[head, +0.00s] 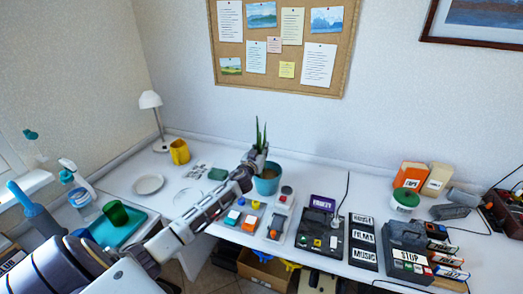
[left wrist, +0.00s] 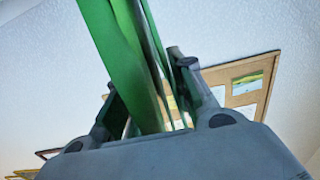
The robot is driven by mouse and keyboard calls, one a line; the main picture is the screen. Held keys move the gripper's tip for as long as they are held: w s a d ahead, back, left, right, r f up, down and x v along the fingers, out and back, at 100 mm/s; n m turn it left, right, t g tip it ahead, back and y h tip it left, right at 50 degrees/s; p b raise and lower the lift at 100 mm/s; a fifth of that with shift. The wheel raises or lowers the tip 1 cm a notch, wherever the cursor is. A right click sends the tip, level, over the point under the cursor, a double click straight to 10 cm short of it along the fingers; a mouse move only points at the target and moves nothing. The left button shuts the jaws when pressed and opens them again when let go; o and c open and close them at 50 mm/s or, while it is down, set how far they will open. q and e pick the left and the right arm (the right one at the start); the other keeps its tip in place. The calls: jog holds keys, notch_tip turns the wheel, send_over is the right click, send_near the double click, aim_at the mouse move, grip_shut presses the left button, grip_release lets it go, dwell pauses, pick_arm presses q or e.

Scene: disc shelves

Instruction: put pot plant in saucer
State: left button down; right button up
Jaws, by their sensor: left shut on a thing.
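The pot plant is a blue pot (head: 268,184) with tall, spiky green leaves (head: 261,135). It is upright at the back middle of the desk. I cannot tell whether its base touches the desk. My left gripper (head: 257,158) is at the top of the pot and shut on the plant. In the left wrist view the leaves (left wrist: 125,60) rise between the two fingers (left wrist: 150,108), and the pot is hidden. A white round saucer (head: 148,184) lies empty on the desk's left part. My right gripper is not in view.
A yellow mug (head: 180,151), a lamp (head: 150,100) and a green sponge (head: 218,174) stand near the saucer. A thin pale ring (head: 188,197) lies right of it. A teal tray (head: 118,226) holds a green cup (head: 116,213). Button boxes (head: 276,222) crowd the desk right of my arm.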

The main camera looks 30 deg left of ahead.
pick_arm(q)
jog(key=c, duration=1.2)
grip_release()
jog(key=shift+r, duration=0.1)
jog(key=shift+v, duration=1)
jog(key=v, duration=1)
jog(key=shift+o, duration=0.3)
jog(key=shift+s, duration=0.1)
